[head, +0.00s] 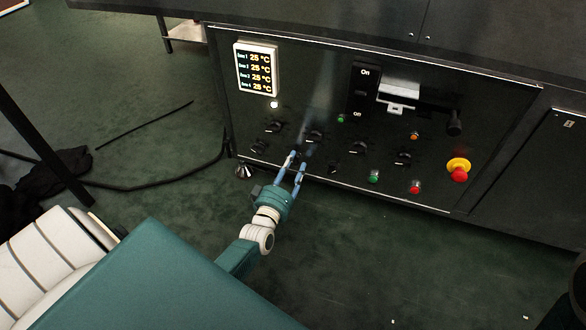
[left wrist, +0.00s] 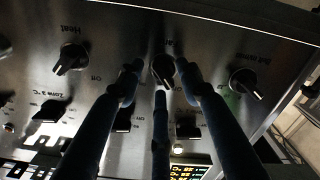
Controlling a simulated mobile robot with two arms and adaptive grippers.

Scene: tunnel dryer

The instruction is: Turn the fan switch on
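In the left wrist view, a dark rotary knob (left wrist: 163,70) with a pale pointer line sits on the panel between my left gripper's fingertips. I cannot tell whether any finger touches the knob. In the head view my left gripper (head: 296,163) is at the lower left of the control panel (head: 220,80), pointing towards it. My right gripper is not in view.
Neighbouring knobs are close by: one labelled Heat (left wrist: 70,58) and another (left wrist: 244,82) in the left wrist view. The panel also carries a temperature display (head: 257,69), an On/Off lever unit (head: 362,90) and a red emergency button (head: 459,174). Floor in front is clear.

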